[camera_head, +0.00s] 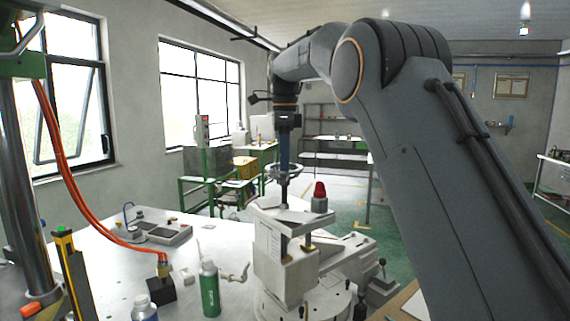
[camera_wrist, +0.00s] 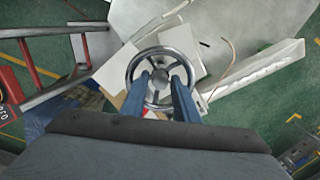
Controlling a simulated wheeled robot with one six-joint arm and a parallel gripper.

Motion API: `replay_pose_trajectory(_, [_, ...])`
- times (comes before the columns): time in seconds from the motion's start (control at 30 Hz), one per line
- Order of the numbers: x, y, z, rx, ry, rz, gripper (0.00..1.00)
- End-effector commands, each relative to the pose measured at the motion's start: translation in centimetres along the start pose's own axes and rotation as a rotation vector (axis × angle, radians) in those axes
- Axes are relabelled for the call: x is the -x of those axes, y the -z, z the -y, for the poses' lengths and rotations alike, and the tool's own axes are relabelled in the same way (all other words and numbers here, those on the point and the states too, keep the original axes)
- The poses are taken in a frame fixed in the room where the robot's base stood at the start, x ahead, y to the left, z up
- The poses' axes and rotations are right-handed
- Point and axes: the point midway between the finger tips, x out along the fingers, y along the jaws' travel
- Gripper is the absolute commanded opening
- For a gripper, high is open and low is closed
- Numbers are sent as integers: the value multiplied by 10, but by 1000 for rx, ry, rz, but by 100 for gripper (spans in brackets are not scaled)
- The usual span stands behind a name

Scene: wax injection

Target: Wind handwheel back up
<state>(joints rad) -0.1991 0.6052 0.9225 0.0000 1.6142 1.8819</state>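The grey metal handwheel (camera_wrist: 162,51) has a round rim, spokes and a central hub. In the head view the handwheel (camera_head: 298,172) lies flat on top of a vertical shaft, above the pale wax injection machine (camera_head: 270,248). My gripper (camera_head: 284,168) points straight down at the wheel. In the wrist view my gripper (camera_wrist: 162,76) has its two blue fingers apart, one on each side of the hub. The fingertips overlap the wheel's middle, inside the rim. I cannot tell whether they touch the hub or spokes.
A red beacon (camera_head: 320,196) stands on the machine, close to the wheel. A green bottle (camera_head: 209,287), a black block with orange hoses (camera_head: 161,291) and a control box (camera_head: 165,231) are on the metal table. A red ladder-like frame (camera_wrist: 40,72) is left in the wrist view.

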Motion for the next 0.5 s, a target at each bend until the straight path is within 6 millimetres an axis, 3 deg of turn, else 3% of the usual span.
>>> replay_pose_trajectory(0.2, [0,0,0,0,0,0,28])
replay_pose_trajectory(0.37, [0,0,0,0,0,0,2])
replay_pose_trajectory(0.5, [0,0,0,1,0,0,0])
